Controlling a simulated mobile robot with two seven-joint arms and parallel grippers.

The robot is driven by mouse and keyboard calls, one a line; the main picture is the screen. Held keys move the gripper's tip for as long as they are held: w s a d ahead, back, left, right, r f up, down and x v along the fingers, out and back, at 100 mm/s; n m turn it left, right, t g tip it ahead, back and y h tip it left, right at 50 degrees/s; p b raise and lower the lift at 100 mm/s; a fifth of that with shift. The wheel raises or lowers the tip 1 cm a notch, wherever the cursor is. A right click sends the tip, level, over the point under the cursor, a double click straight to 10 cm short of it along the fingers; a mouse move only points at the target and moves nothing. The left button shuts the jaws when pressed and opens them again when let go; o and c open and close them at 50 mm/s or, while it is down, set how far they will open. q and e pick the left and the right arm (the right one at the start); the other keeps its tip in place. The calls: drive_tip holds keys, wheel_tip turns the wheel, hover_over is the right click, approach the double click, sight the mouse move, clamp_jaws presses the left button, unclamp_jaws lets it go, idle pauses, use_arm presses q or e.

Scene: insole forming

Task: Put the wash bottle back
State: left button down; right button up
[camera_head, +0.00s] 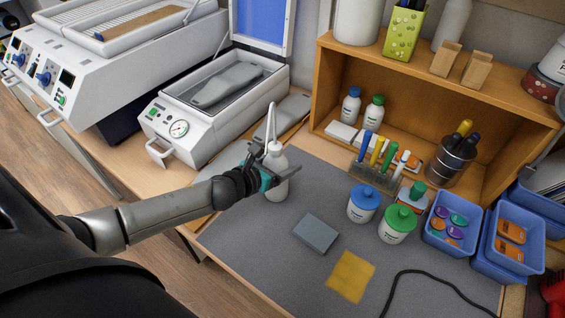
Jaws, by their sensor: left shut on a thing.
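The wash bottle (277,160) is white with a thin spout pointing up. It is upright over the left part of the grey work mat (232,243). My left gripper (277,177) is shut on the bottle's body, reaching in from the left. The fingers cover part of the bottle, and I cannot tell whether its base touches the mat. My right gripper is out of view.
A white forming machine (195,129) with a gauge stands behind the left arm. Blue-capped (363,204) and green-capped (397,225) jars, a grey block (315,234) and a yellow cloth (351,276) are on the mat. A wooden shelf (440,85) stands behind. The front left mat is clear.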

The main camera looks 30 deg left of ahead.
use_arm(q)
drive_tip(key=shift+r, duration=0.1)
unclamp_jaws()
drive_tip(key=shift+f, duration=0.2)
drive_tip(key=shift+r, duration=0.1)
drive_tip(key=shift+s+r, duration=0.1)
drive_tip(key=shift+s, duration=0.05)
drive_tip(key=v, duration=1.1)
drive_tip(key=shift+s+p, duration=0.3)
drive_tip(key=shift+s, duration=0.05)
drive_tip(key=shift+r, duration=0.1)
